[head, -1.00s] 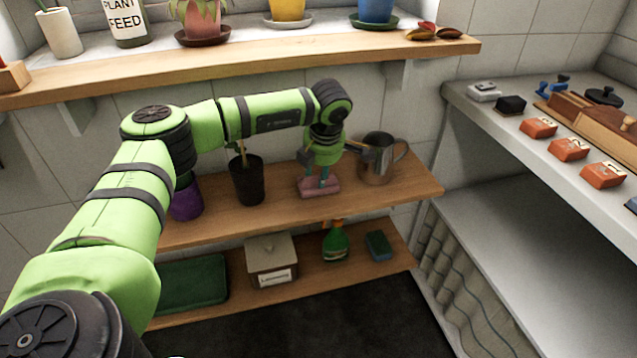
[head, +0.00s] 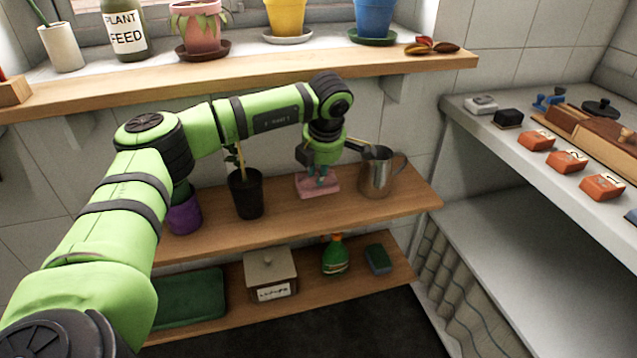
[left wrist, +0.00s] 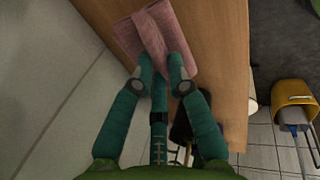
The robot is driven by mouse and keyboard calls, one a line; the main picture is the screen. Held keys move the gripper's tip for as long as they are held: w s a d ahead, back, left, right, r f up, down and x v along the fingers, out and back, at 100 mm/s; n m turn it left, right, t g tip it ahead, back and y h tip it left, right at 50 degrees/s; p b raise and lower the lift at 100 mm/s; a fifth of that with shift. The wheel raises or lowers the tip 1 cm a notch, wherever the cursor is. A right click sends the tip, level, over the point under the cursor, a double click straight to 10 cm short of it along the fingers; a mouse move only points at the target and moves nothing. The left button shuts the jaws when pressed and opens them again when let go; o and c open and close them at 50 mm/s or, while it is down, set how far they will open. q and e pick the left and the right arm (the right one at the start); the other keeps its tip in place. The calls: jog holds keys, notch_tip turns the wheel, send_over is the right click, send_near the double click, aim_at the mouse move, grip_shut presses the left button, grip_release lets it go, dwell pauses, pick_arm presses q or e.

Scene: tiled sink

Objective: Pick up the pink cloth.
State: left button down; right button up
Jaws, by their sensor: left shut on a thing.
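The pink cloth (head: 318,186) is folded and held over the upper wooden shelf, between a black pot and a metal jug. My left gripper (head: 322,177) points down and is shut on the cloth. In the left wrist view its teal fingers (left wrist: 159,62) pinch a raised fold in the middle of the cloth (left wrist: 182,30). The cloth appears slightly raised off the shelf, though the gap beneath it is hard to see. My right gripper is in neither current view.
The metal jug (head: 378,172) stands close to the right of the cloth, its spout near my gripper. The black pot (head: 246,193) with a plant stands to the left. The windowsill (head: 235,69) overhangs above. A spray bottle (head: 335,256) and lidded box (head: 271,272) are below.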

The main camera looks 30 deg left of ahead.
pick_arm(q)
jog(key=v, duration=0.3)
jog(key=shift+w+a+r, duration=0.15)
jog(key=s+d+b, duration=0.2)
jog(key=s+d, duration=1)
jog(key=d, duration=0.2)
jog(key=shift+s+d, duration=0.25)
jog(key=c, duration=2)
grip_release()
grip_shut()
